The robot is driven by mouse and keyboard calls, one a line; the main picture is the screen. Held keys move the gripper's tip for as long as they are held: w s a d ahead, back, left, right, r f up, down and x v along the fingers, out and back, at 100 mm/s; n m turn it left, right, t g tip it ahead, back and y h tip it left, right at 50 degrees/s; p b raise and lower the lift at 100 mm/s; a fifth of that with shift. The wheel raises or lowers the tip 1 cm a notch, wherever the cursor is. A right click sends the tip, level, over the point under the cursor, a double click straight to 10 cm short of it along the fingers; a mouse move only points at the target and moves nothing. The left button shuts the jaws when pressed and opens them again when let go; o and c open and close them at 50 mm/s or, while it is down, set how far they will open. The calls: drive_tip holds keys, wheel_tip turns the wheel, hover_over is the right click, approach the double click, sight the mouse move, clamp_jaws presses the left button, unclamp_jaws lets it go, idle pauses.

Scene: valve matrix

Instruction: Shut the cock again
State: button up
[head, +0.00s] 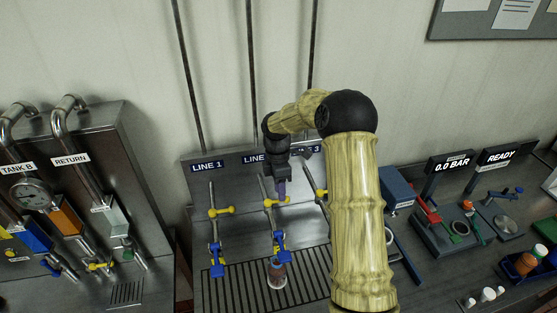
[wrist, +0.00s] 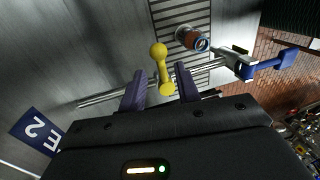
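The Line 2 pipe carries a yellow cock handle (head: 268,204), which also shows in the wrist view (wrist: 160,67). The handle lies across the pipe there. My gripper (head: 281,190) is at this handle, below the Line 2 label. In the wrist view my gripper's two purple fingers (wrist: 163,90) are apart, with the near end of the yellow handle between them and gaps visible on both sides. A blue handle (head: 281,252) sits lower on the same pipe, also in the wrist view (wrist: 270,63). Contact between fingers and handle cannot be told.
A cup (head: 277,275) with an orange-brown band stands on the drain grate under the Line 2 outlet. Line 1 has its own yellow handle (head: 221,211) and blue handle (head: 217,270).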

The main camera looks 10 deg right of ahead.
drive_tip(key=w+r+b, duration=0.3)
drive_tip(key=r, duration=1.2)
drive_tip(key=shift+r+b, duration=0.2)
drive_tip(key=shift+b, duration=0.15)
